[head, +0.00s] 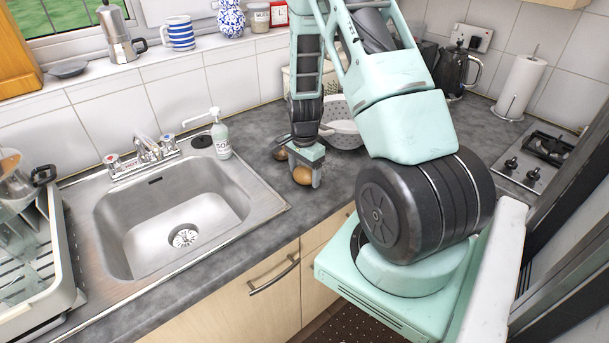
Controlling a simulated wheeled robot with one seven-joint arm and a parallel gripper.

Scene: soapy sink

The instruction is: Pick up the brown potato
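A brown potato (301,175) is on or just above the dark grey worktop, right of the sink. My gripper (306,173) points down right over it, with one finger showing along the potato's right side. The other finger is hidden, so I cannot tell whether the fingers are closed on the potato or apart around it. A second brown rounded thing (280,153) lies just behind and to the left, partly hidden by my gripper.
A white colander (343,125) stands behind my gripper. A soap bottle (221,139) stands at the back right corner of the steel sink (262,204). A dish rack (55,240) is at far left. A hob (542,150), kettle (453,72) and paper roll (520,85) are at right.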

